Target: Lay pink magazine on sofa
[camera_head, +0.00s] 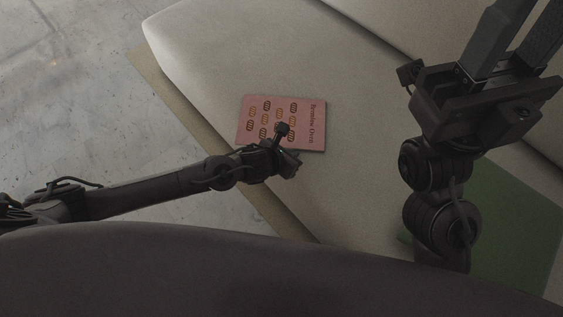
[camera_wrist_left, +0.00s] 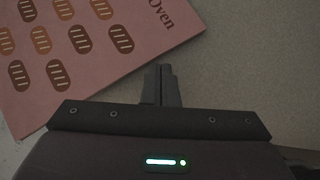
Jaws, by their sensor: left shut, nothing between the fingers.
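The pink magazine (camera_head: 282,118) lies face up on the pale sofa (camera_head: 205,50), near the seat's front edge. Its cover shows rows of brown and orange ovals and a dark title. In the left wrist view the magazine (camera_wrist_left: 95,65) fills the upper left, with bare sofa fabric to its right. My left gripper (camera_head: 291,163) is at the magazine's near edge in the head view. Its fingers (camera_wrist_left: 161,84) are closed together and empty, beside the magazine; contact cannot be told. My right gripper (camera_head: 522,38) is raised at the upper right, its fingers apart with nothing visible between them.
The sofa's backrest (camera_head: 395,25) runs along the upper right. A flat green area (camera_head: 500,225) shows at the right, partly behind my right arm. Grey floor (camera_head: 75,100) and a beige strip (camera_head: 165,85) lie along the sofa's front. The seat beyond the magazine is clear.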

